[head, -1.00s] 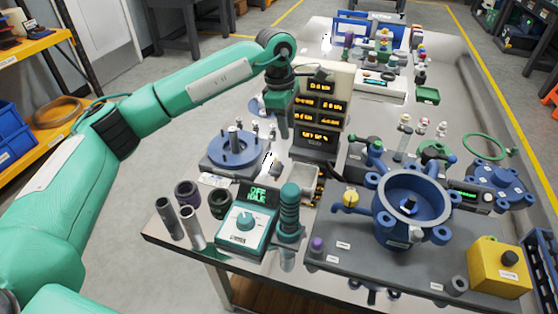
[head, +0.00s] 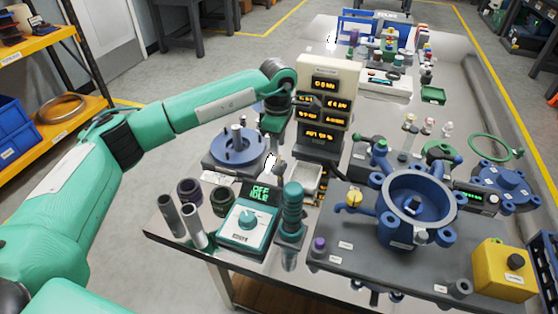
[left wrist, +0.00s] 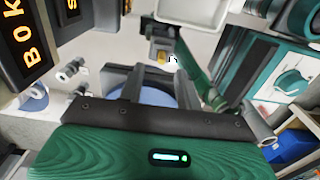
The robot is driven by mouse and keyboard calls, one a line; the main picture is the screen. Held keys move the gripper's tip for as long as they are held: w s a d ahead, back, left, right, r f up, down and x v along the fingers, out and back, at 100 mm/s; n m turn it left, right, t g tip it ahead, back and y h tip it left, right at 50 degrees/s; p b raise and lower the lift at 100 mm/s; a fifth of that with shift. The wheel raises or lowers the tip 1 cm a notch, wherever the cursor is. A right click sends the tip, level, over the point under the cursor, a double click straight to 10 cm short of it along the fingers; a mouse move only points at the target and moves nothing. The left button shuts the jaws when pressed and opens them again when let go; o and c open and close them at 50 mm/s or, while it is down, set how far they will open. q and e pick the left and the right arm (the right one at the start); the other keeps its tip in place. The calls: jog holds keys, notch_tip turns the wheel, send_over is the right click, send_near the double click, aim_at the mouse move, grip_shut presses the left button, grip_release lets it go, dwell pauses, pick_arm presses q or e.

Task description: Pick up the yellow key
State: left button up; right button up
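My left gripper (head: 276,150) hangs over the bench between the blue round fixture (head: 237,147) and the display tower (head: 323,108). In the left wrist view its two dark fingers (left wrist: 160,75) stand apart with nothing held between them. A small yellow piece (left wrist: 163,57), possibly the yellow key, shows on a grey block (left wrist: 161,42) just beyond the fingertips. It is too small to tell its shape. In the head view I cannot make it out clearly near the gripper. My right gripper is not in view.
A pale tray (head: 306,178) lies close to the right of the gripper. A teal meter (head: 247,222) and a ribbed teal cylinder (head: 291,212) stand in front. A blue flanged vessel (head: 413,205) and yellow box (head: 503,271) occupy the right side.

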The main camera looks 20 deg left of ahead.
aim_at(279, 161)
pick_arm(q)
notch_tip(279, 161, down, 4)
jog(key=shift+d+r, duration=0.15)
grip_shut()
jog(key=shift+r, duration=0.1)
